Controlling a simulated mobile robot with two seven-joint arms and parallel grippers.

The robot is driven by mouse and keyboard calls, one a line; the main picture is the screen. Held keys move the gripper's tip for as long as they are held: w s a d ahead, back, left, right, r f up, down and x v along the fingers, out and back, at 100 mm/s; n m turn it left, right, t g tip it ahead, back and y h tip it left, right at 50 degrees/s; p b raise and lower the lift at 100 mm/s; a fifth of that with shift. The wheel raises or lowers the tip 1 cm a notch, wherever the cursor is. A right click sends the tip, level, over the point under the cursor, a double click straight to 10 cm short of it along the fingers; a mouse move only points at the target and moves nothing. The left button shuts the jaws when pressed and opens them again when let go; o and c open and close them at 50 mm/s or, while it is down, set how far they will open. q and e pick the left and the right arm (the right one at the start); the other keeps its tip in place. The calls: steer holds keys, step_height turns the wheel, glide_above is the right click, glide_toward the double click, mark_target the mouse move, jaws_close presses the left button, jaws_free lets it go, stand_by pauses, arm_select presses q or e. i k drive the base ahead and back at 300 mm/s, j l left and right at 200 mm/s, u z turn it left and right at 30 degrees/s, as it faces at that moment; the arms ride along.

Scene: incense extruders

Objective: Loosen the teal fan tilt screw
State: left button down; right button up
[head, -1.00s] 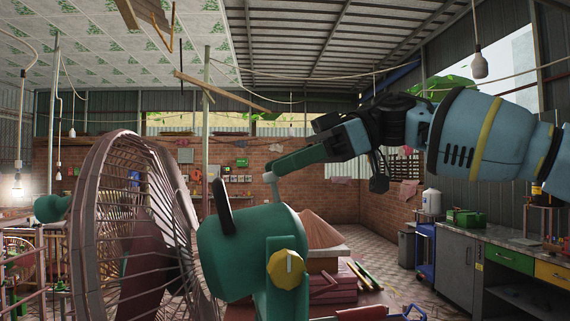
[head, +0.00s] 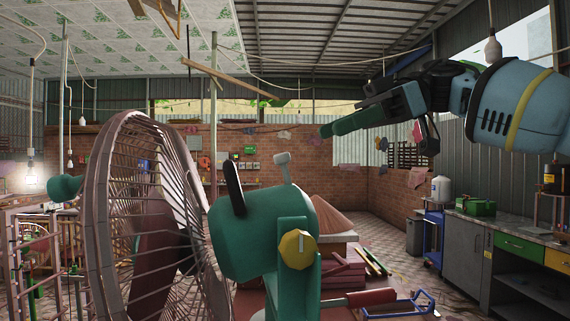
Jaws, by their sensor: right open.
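The fan stands at the left of the head view, with a round wire cage (head: 105,210) and a teal motor housing (head: 262,232). A yellow round knob (head: 297,249) sits on the teal upright bracket (head: 293,288) at the housing's side. A grey T-shaped screw (head: 283,158) and a black handle (head: 235,188) stick up from the top of the housing. My right gripper (head: 330,130) is open, with teal-green fingers, above and right of the grey screw and apart from it. No object shows between its fingers. My left gripper is not in view.
A table behind the fan holds pink blocks (head: 345,272), a pink cone (head: 318,219) and a red-handled tool with a blue frame (head: 405,306). A workbench (head: 500,228) runs along the right wall. The air around my right gripper is clear.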

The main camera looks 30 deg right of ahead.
mark_target(297, 248)
steer(key=k, duration=1.5)
